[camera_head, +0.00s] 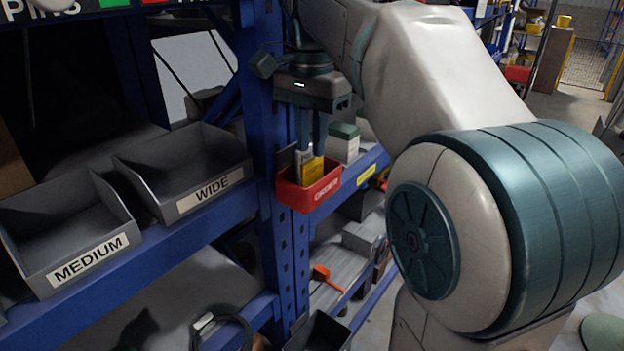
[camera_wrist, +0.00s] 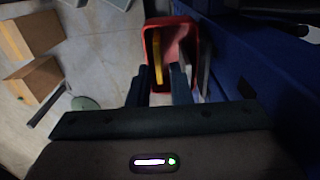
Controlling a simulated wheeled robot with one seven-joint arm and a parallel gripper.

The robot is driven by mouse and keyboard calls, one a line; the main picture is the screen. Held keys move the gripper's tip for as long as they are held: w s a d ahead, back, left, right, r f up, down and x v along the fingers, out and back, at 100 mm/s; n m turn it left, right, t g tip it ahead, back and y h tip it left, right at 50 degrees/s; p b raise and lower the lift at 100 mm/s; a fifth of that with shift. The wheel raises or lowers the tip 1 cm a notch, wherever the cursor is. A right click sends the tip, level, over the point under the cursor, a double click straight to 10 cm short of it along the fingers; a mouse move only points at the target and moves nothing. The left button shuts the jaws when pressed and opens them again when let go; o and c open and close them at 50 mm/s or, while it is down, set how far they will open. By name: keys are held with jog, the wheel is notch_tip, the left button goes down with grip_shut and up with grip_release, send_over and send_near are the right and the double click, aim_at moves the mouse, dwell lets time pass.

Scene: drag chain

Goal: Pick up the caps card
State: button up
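A yellow card with a paler top edge (camera_head: 311,171) stands upright in a small red box (camera_head: 318,192) on the blue rack; the lettering on the card is too small to read. In the wrist view the yellow card (camera_wrist: 158,50) stands inside the red box (camera_wrist: 183,28), near its left wall. My gripper (camera_head: 312,150) points down above the box, with its fingers at the card's top. In the wrist view my gripper (camera_wrist: 160,72) is open, its two fingers apart on either side of the card's near end. Contact cannot be told.
A blue rack post (camera_head: 268,130) stands close left of the box. A white and green carton (camera_head: 343,142) stands behind it. Grey bins marked WIDE (camera_head: 205,165) and MEDIUM (camera_head: 70,225) sit on the left shelf. Cardboard boxes (camera_wrist: 35,80) show beyond open floor in the wrist view.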

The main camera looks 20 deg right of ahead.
aim_at(312, 158)
jog(key=shift+f, duration=2.1)
grip_shut()
jog(key=shift+r, duration=0.15)
